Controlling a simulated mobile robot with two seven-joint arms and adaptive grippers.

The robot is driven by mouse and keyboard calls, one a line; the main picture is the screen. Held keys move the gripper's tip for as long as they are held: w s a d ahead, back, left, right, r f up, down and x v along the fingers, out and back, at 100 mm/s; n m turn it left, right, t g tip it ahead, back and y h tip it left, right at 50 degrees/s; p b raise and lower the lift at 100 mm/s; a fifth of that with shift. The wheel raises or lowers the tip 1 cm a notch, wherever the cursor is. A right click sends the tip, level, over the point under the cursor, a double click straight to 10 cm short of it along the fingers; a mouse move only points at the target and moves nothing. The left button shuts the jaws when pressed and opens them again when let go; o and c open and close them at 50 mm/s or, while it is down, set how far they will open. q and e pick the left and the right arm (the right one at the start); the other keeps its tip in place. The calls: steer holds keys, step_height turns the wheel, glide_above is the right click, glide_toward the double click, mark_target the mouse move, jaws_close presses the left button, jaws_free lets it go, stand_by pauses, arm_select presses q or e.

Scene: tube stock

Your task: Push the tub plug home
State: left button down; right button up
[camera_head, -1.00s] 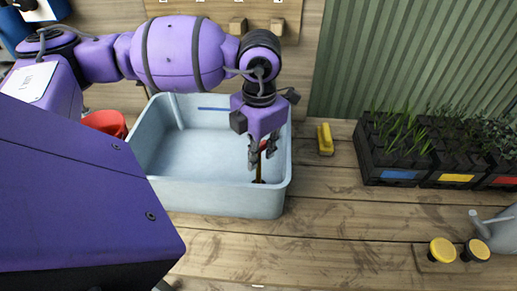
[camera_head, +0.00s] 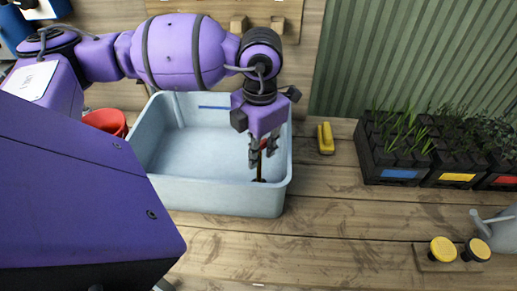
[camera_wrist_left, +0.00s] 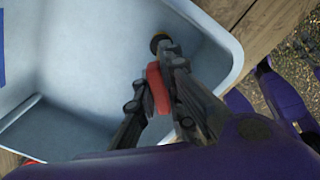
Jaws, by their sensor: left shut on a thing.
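The pale blue tub (camera_head: 215,198) stands on the wooden bench left of centre. My left gripper (camera_head: 263,147) reaches down inside its near right corner, fingers pointing down. It is shut on a red piece (camera_wrist_left: 157,88), which shows between the fingers in the left wrist view. A thin dark red stem shows below the fingers in the head view. A small dark round plug (camera_head: 258,181) with a brassy middle sits low in that corner; it also shows just past the fingertips in the left wrist view (camera_wrist_left: 158,41). I cannot tell how deep it sits. My right gripper is not in view.
A yellow block (camera_head: 326,138) lies right of the tub. Black planter crates (camera_head: 395,174) stand at the right. Two yellow-topped knobs (camera_head: 443,249) sit on a board at front right. A red pot (camera_head: 104,122) is left of the tub.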

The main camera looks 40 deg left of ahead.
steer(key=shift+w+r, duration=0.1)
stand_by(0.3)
arm_select(q)
steer(key=shift+f, duration=0.3)
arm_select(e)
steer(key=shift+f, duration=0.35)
arm_select(q)
steer(key=shift+f+b, duration=0.45)
steer(key=shift+f, duration=0.05)
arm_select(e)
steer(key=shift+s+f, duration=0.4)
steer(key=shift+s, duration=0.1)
arm_select(q)
steer(key=shift+f+b, duration=0.3)
steer(key=shift+f, duration=0.15)
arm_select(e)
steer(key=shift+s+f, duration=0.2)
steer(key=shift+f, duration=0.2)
arm_select(q)
steer(key=shift+r, duration=0.1)
stand_by(0.6)
steer(key=c, duration=1.9)
jaws_free()
steer(key=shift+o, duration=0.8)
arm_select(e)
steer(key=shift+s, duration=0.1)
